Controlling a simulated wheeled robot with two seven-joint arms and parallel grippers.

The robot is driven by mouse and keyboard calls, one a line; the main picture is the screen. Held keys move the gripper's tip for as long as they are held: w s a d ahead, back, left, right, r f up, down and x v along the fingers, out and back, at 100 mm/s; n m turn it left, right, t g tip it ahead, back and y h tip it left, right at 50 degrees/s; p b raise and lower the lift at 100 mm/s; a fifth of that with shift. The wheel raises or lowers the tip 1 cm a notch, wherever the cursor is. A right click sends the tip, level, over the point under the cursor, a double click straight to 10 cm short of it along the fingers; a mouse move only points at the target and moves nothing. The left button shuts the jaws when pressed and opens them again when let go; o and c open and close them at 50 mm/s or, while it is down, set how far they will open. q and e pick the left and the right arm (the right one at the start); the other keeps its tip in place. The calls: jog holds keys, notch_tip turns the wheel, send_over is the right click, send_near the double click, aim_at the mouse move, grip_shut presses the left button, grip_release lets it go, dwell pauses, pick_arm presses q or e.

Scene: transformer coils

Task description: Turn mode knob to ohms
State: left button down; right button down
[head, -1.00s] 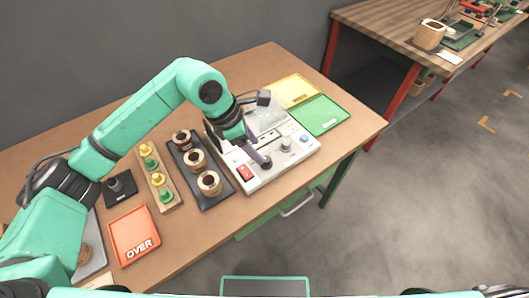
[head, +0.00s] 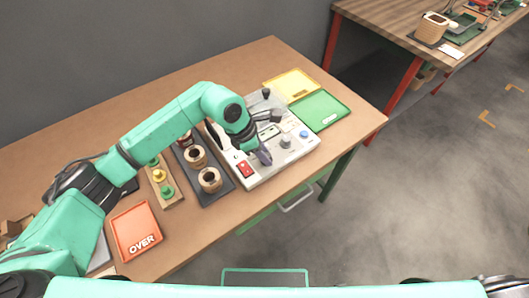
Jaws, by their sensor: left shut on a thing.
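A light grey tester (head: 250,181) stands on the table at centre right. It has a red rocker switch (head: 244,169), a round grey knob (head: 286,142) and a blue button (head: 304,135) on its top face. My left gripper (head: 265,158) points down onto the panel between the red switch and the grey knob. Its fingers are shut on what seems to be the mode knob, which they almost fully hide. The knob's marks and pointer cannot be read. My right gripper is not in view.
A dark tray with several copper coils (head: 209,179) lies left of the tester, beside a wooden strip with yellow and green pegs (head: 166,190). An orange OVER tray (head: 136,231) is nearer. Yellow (head: 291,84) and green (head: 320,111) trays lie behind the tester.

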pick_arm(q)
jog(key=shift+w+f+m+b, duration=0.15)
jog(key=shift+m+b, duration=0.25)
jog(key=shift+b, duration=0.4)
jog(key=m+g+b, duration=0.2)
jog(key=m+b, duration=0.3)
jog(key=b, duration=0.2)
jog(key=shift+w, duration=0.1)
jog(key=m+g+b, duration=0.1)
jog(key=m+b, duration=0.1)
jog(key=m, duration=0.1)
jog(key=shift+d, duration=0.1)
jog(key=shift+w+r+m+g+y+b, duration=0.15)
jog(key=shift+m+g+y+b, duration=0.25)
jog(key=shift+m, duration=0.35)
jog(key=shift+s+r+m+g+y+b, duration=0.1)
jog(key=shift+r+m+g+b, duration=0.1)
jog(key=shift+m+b, duration=0.4)
jog(key=shift+m, duration=0.25)
jog(key=c, duration=0.6)
grip_release()
jog(key=shift+f, duration=0.1)
